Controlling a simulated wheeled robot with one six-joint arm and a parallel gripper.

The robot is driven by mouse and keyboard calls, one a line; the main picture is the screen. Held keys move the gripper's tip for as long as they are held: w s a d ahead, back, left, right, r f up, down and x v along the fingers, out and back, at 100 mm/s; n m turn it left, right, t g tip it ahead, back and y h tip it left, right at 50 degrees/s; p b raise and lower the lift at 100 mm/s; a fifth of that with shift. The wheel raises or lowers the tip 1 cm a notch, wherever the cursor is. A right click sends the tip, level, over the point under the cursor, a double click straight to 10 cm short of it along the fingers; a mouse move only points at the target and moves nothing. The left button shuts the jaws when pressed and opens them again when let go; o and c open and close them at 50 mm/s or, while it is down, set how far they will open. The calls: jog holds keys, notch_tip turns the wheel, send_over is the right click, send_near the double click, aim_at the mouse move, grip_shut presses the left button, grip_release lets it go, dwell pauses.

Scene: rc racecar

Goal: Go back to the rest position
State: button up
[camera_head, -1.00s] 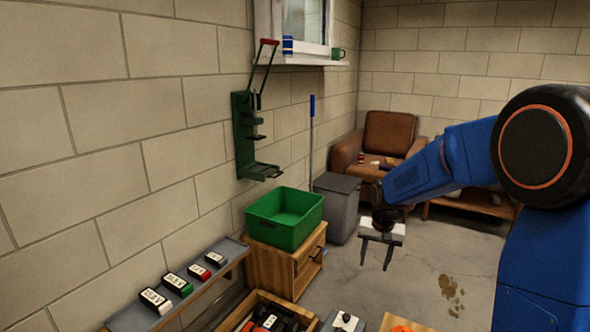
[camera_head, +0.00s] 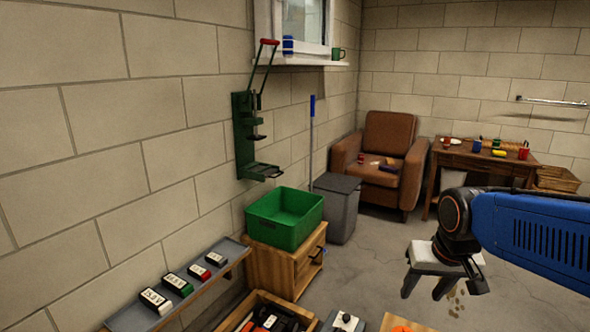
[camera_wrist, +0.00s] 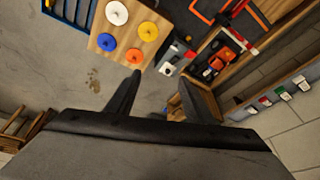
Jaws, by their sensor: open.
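My gripper (camera_head: 428,288) is at the lower right of the head view, above the concrete floor, with its two dark fingers pointing down. In the wrist view my gripper (camera_wrist: 160,78) shows its two fingers spread apart with only floor and furniture seen between and beyond them. It is open and holds nothing. My blue arm reaches in from the right edge of the head view.
A green bin (camera_head: 285,216) stands on a wooden cabinet (camera_head: 285,268) by the left wall. A shelf (camera_head: 128,318) holds several labelled blocks. An orange car (camera_wrist: 222,60) lies in a wooden tray. A board holds coloured discs (camera_wrist: 147,31). Floor is clear toward the armchair (camera_head: 385,150).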

jog(key=s+f+n+t, duration=0.1)
jog(key=s, duration=1.1)
jog(key=shift+d, duration=0.4)
jog(key=shift+s+f, duration=0.1)
dwell(0.9)
